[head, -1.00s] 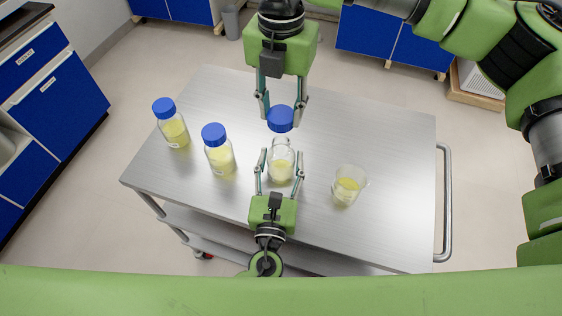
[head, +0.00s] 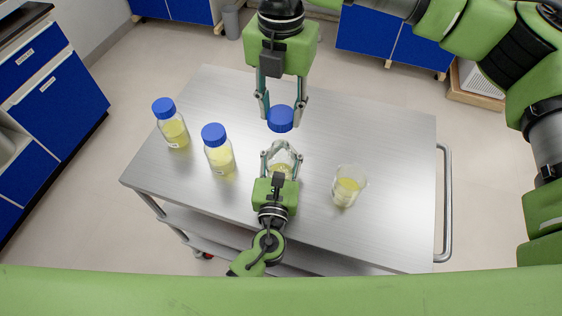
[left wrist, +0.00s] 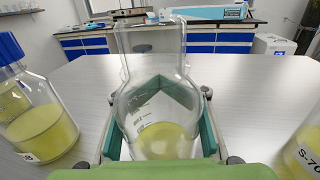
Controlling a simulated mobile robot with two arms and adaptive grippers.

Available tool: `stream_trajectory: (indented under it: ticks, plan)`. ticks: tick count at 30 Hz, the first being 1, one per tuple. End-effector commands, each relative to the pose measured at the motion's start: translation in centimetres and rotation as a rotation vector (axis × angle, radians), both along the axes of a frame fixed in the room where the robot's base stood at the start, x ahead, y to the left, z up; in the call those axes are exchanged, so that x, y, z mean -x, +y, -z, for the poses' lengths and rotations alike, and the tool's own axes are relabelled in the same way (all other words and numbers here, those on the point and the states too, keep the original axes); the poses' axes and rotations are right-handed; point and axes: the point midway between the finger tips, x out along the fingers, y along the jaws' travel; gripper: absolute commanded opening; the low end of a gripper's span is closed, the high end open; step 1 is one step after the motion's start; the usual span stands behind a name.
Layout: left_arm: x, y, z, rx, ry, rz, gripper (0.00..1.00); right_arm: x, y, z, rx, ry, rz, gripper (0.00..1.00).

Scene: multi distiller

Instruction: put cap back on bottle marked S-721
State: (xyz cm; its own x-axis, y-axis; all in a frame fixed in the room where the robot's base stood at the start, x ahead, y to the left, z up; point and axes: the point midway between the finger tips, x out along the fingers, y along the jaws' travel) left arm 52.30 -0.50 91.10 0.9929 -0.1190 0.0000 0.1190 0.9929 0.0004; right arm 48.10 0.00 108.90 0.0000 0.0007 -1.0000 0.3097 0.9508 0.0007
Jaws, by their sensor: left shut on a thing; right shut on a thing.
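An open clear glass bottle (head: 283,172) with yellow liquid stands at the middle of the metal table. It fills the middle of the left wrist view (left wrist: 155,105), upright, its neck bare; I cannot read its label. My left gripper (head: 280,150) comes in from the bottom of the head view and is shut around this bottle, a finger on each side. My right gripper (head: 281,108) points down from the top and is shut on a blue cap (head: 280,119). The cap is beyond the bottle's neck in the picture, apart from it.
Two blue-capped bottles with yellow liquid, one farther left (head: 171,125) and one nearer (head: 218,150), stand on the table (head: 390,130).

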Motion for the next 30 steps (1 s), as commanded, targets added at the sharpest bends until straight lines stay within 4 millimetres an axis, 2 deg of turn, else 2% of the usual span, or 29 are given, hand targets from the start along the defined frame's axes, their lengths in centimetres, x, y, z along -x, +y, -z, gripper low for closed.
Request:
stream_trajectory:
  ticks: [5,17,30]
  plan:
    - [0.0,0.0,0.0,0.001,0.001,0.000,0.00,0.0,0.0,0.1,0.000,0.000,0.000,0.27]
    - [0.0,0.0,0.0,0.001,0.001,0.000,0.00,1.1,0.1,4.8,0.003,-0.001,0.001,0.27]
    - [0.0,0.0,0.0,0.000,0.000,0.000,0.00,1.1,0.1,5.0,0.004,-0.003,0.001,0.27]
